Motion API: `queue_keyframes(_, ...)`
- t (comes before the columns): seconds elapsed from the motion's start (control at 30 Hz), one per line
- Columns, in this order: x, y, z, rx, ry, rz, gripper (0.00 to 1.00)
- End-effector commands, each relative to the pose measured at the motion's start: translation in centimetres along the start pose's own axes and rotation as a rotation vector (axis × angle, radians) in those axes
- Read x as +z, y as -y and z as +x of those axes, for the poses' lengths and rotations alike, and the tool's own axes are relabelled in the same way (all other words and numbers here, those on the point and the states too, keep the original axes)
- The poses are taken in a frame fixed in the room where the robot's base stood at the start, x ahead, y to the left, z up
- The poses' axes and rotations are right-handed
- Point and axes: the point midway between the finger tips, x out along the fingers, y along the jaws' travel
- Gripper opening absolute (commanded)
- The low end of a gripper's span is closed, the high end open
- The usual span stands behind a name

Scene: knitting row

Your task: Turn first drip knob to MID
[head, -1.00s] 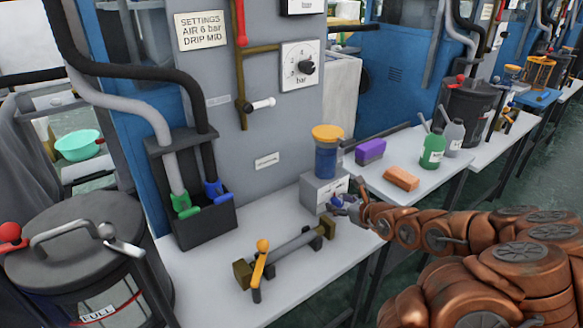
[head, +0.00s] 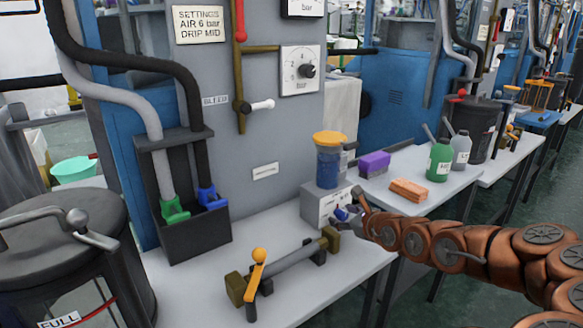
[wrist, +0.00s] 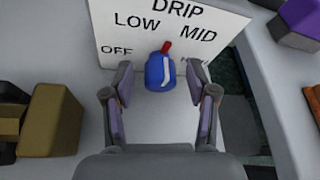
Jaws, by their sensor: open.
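The first drip knob (wrist: 158,74) is blue with a white line and a red pointer. It sits on a white plate (wrist: 115,30) lettered DRIP, OFF, LOW and MID; another label at lower right is partly hidden. The red pointer (wrist: 166,47) points up and slightly right, between LOW and MID. My gripper (wrist: 158,84) is open, with one finger on each side of the knob and gaps showing. In the head view my gripper (head: 350,214) is at the front of the grey drip box (head: 313,207), below the blue cup (head: 327,166) with an orange lid.
A brass-ended bar with an orange lever (head: 257,268) lies left on the bench. A purple block (head: 374,163), an orange block (head: 408,190) and a green bottle (head: 438,162) stand on the table behind. A sign (head: 199,24) reads DRIP MID.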

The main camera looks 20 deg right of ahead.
Motion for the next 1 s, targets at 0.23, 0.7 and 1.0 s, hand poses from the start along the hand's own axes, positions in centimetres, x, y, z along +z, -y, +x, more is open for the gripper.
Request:
queue_keyframes(0.23, -0.5, -0.2, 0.2, -0.019, 0.003, -0.046, 0.58)
queue_keyframes(0.7, -0.5, -0.3, 0.2, -0.055, 0.006, -0.130, 0.58)
queue_keyframes(1.0, 0.1, -0.1, -1.2, -0.070, 0.006, -0.156, 0.58)
